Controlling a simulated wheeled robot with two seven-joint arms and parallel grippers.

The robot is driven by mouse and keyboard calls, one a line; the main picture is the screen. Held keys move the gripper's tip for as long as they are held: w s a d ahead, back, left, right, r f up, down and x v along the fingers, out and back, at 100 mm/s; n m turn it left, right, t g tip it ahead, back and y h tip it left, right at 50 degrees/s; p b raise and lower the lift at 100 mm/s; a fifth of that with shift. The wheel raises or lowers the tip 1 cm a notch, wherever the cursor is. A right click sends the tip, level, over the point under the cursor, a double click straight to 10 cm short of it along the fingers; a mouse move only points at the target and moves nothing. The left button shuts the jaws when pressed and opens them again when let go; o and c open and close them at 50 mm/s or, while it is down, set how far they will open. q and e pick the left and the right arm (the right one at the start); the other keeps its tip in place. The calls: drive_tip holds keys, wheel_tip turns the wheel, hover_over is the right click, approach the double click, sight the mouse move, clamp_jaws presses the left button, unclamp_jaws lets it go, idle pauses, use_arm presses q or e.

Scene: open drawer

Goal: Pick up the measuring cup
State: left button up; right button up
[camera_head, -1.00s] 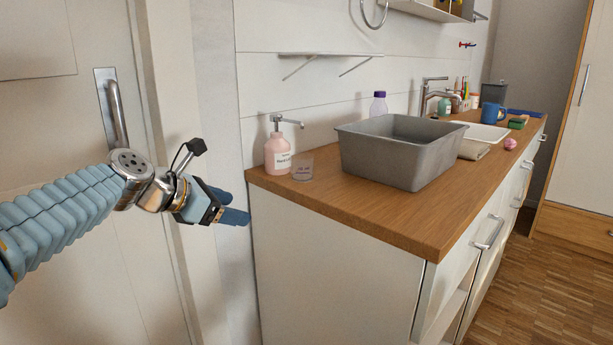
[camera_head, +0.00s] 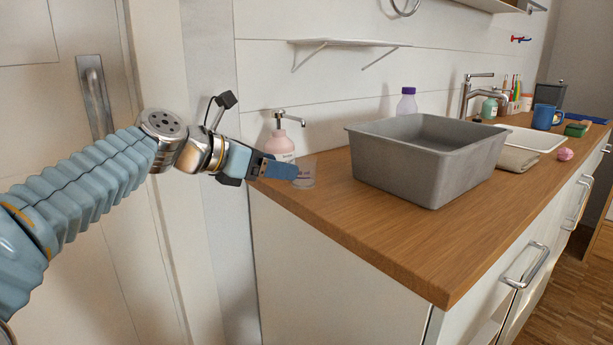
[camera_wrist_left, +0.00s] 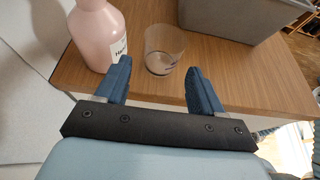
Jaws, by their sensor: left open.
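The measuring cup (camera_head: 305,174) is a small clear cup with markings, upright on the wooden counter near its left end. It also shows in the left wrist view (camera_wrist_left: 163,50), just beyond and between my fingertips. My left gripper (camera_head: 280,169) is open at the counter's left end, beside the cup. In the left wrist view its two blue fingers (camera_wrist_left: 160,80) are spread apart with nothing between them, pointing toward the cup. In the head view a finger hides part of the cup's left side. My right gripper is not in view.
A pink soap bottle (camera_head: 280,144) stands close behind the cup, left of it in the wrist view. A grey bin (camera_head: 400,170) stands to the right. The counter's front (camera_head: 390,240) is clear. A wall shelf (camera_head: 345,42) hangs above.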

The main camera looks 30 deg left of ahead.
sight(303, 173)
use_arm(q)
drive_tip(key=b+x, duration=0.1)
drive_tip(key=x, duration=0.6)
drive_tip(key=shift+w+d+f, duration=0.15)
drive_tip(key=shift+d+f, duration=0.05)
drive_tip(key=shift+f, duration=0.1)
drive_tip(key=c, duration=0.8)
drive_tip(key=shift+r, duration=0.1)
